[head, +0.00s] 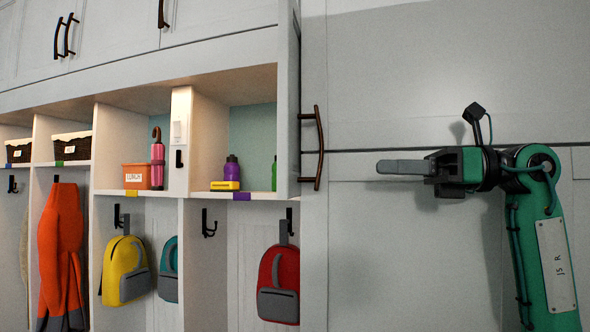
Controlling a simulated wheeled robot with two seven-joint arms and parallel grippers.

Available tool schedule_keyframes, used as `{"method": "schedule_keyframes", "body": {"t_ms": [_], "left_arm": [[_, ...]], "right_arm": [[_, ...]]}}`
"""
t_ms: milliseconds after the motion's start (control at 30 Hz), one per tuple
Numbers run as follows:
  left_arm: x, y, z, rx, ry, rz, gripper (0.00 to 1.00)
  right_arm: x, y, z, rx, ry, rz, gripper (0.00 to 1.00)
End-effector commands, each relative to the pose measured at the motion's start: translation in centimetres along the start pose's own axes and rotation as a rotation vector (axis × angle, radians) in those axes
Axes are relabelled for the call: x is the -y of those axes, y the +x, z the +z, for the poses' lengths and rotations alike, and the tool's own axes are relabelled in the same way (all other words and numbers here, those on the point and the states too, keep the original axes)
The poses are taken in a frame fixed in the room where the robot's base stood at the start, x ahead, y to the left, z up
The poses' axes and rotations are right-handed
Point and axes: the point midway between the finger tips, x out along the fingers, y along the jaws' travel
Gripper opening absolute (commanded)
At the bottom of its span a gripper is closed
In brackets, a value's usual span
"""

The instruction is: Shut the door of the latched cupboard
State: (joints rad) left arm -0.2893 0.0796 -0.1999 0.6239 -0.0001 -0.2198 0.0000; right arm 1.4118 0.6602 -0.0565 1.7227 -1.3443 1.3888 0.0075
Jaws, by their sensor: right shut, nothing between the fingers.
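A narrow white door panel (289,90) stands nearly edge-on right of the open cubbies, and appears swung open. A dark bronze bar handle (320,148) projects from its right side. I cannot tell for certain that this is the latched cupboard's door; its latch and hinges cannot be made out. My right gripper (382,167) is shut and empty, its grey fingers pointing left. In the picture it is right of the handle, with a gap between them. My left gripper is not in view.
Broad white panels (420,80) fill the right side behind my arm. A red backpack (279,285) and yellow backpack (125,270) hang below. Closed upper doors have dark handles (66,36).

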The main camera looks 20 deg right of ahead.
Motion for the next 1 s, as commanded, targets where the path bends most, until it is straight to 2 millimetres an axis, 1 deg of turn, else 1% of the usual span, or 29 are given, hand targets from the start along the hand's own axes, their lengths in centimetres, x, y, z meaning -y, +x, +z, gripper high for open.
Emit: {"method": "schedule_keyframes", "body": {"t_ms": [33,100,167,267,333,433,533,600,667,833,900,1000], "left_arm": [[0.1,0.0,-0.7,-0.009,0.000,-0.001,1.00],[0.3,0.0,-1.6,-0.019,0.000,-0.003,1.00],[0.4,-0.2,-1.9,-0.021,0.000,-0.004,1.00],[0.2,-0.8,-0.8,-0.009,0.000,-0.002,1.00],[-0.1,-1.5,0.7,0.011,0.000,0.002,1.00],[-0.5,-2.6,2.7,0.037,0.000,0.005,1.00],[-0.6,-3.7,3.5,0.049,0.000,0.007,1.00],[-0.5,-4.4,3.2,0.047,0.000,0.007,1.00],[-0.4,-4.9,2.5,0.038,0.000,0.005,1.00],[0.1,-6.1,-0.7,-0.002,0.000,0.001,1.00],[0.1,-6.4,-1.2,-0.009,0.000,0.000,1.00],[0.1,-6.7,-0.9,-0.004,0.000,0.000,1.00]], "right_arm": [[-0.1,-0.5,0.3,-0.013,-0.012,-0.015,0.00],[-0.1,-0.6,0.5,-0.025,-0.018,-0.024,0.00],[-0.1,-0.3,0.6,-0.029,-0.020,-0.026,0.00],[0.0,0.9,0.6,-0.030,-0.019,-0.024,0.00],[-0.1,2.1,0.7,-0.028,-0.019,-0.023,0.00],[0.0,4.3,0.8,-0.028,-0.018,-0.021,0.00],[0.0,6.5,0.7,-0.029,-0.017,-0.020,0.00],[0.1,8.1,0.7,-0.028,-0.017,-0.020,0.00],[0.1,9.3,0.7,-0.027,-0.016,-0.020,0.00],[0.2,11.7,0.5,-0.027,-0.016,-0.022,0.00],[0.2,12.4,0.3,-0.028,-0.016,-0.023,0.00],[0.3,13.0,0.2,-0.027,-0.016,-0.024,0.00]]}}
